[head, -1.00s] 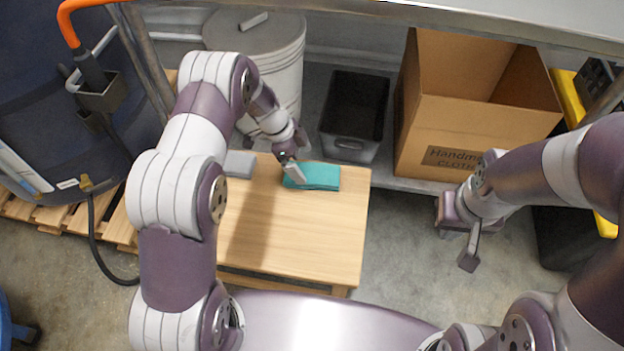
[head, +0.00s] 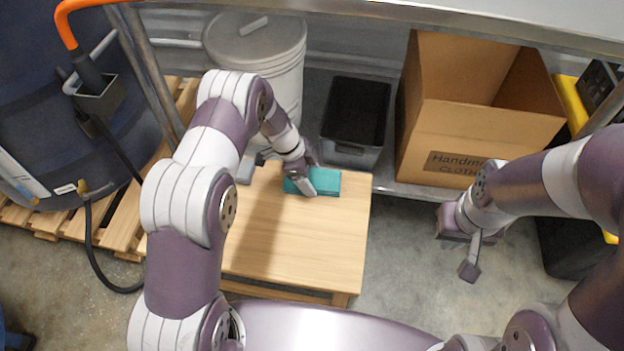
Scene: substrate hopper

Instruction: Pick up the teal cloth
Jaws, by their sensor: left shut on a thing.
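The teal cloth (head: 326,181) lies folded on the back right part of the small wooden table (head: 290,240). My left gripper (head: 305,188) is at the cloth's left part, shut on it; the gripper and wrist hide that end. The cloth still looks to be at the tabletop; I cannot tell whether it is lifted. My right gripper (head: 470,268) hangs over the floor to the right of the table, away from the cloth. Its fingers show edge-on, so its opening is unclear.
A grey block (head: 246,170) lies at the table's back left, partly hidden by my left arm. Behind the table stand a grey lidded bin (head: 255,45), a black tub (head: 354,122) and an open cardboard box (head: 480,130). A metal shelf edge (head: 400,14) runs above.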

